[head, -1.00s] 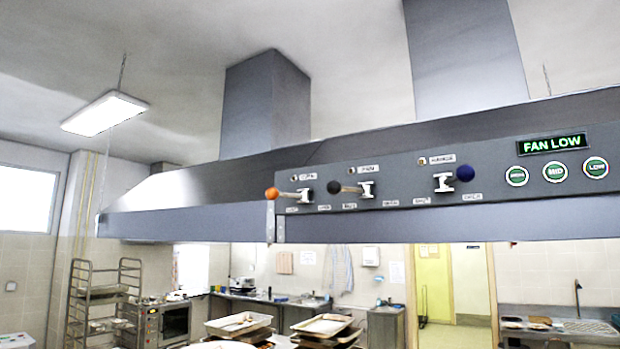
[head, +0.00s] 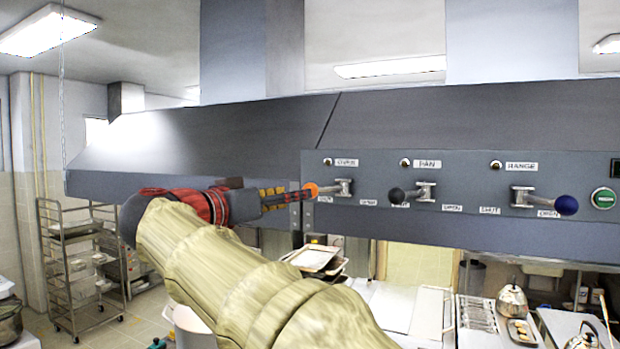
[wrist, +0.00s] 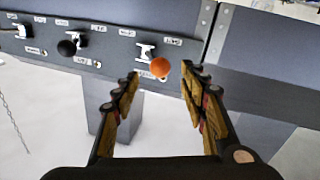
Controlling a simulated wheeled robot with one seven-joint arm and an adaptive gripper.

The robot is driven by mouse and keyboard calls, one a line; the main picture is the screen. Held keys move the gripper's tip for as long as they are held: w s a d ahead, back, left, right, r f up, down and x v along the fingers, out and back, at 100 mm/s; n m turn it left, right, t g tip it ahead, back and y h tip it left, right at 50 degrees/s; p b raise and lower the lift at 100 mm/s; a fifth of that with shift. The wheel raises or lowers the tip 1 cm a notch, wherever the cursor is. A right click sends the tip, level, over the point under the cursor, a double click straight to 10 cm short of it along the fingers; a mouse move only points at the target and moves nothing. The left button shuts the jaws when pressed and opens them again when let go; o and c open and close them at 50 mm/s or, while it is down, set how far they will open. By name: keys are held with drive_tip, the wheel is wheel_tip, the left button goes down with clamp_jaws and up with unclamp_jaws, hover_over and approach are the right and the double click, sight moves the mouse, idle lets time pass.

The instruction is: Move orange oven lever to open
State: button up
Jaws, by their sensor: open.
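The oven lever (head: 343,187) is a metal lever with an orange ball (head: 311,189) on its end, mounted under the OVEN label on the hood panel. It points left, over the SHUT label. My gripper (head: 288,194) reaches in from the left, its fingertips close to the ball. In the wrist view the orange ball (wrist: 160,67) shows between the tips of my open gripper (wrist: 161,80), with a gap visible on both sides. I cannot tell how deep the ball sits between the fingers.
A black-ball PAN lever (head: 397,195) points left, and a blue-ball RANGE lever (head: 566,205) points right. The grey hood panel (head: 470,225) lies close behind the levers. Trays, a rack (head: 75,265) and counters stand below and beyond.

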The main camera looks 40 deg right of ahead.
sight(326, 189)
drive_tip(key=d+p, duration=0.1)
drive_tip(key=d, duration=0.1)
drive_tip(key=w+d+p, duration=0.1)
drive_tip(key=d, duration=0.4)
drive_tip(key=shift+w+d+r+p, duration=0.2)
drive_tip(key=shift+w+d+p, duration=0.1)
drive_tip(key=shift+p, duration=0.1)
drive_tip(key=c, duration=0.3)
drive_tip(key=c, duration=0.7)
clamp_jaws()
